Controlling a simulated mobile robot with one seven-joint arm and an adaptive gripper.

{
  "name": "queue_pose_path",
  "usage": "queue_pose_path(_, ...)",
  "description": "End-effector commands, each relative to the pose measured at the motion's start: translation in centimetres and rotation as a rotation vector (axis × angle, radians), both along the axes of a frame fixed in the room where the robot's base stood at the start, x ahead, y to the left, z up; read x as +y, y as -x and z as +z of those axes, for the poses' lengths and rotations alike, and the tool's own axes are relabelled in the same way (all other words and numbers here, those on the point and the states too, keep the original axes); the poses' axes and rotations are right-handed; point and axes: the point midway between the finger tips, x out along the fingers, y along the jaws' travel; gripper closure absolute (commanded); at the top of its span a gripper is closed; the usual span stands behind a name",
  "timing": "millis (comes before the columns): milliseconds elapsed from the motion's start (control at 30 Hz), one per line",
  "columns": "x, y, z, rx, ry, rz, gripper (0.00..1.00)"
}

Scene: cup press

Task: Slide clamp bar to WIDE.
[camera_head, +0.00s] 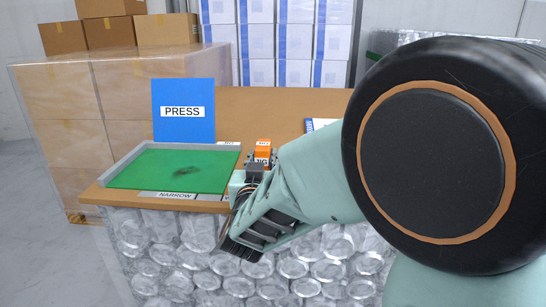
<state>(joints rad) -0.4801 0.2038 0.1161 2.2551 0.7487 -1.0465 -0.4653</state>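A shallow grey-edged tray with a green floor (160,168) sits on the brown tabletop, with a dark smudge on the green. A NARROW label (174,195) lies along its front edge. No WIDE label is readable, and I cannot pick out the clamp bar with certainty. An orange block (263,146) with a BIG label stands right of the tray. My gripper (256,171) seems to be the dark part just in front of the orange block, largely hidden by my wrist. I cannot tell whether it touches the block, or whether its fingers are open.
A blue PRESS sign (183,111) stands behind the tray. Another small label (228,143) lies near the tray's back right corner. My arm hides the table's right side. Wrapped cups (160,245) fill the table front. Wrapped boxes (60,105) stand at left.

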Motion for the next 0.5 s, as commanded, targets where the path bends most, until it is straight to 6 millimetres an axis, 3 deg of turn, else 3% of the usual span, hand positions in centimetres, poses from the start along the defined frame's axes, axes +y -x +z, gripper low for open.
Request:
queue_pose_path(33, 1.7, -0.1, 0.2, -0.003, -0.002, 0.009, 1.0)
queue_pose_path(200, 5.2, -0.2, 0.3, -0.003, -0.003, 0.008, 1.0)
queue_pose_path(500, 6.4, -0.2, 0.2, -0.004, -0.002, 0.003, 1.0)
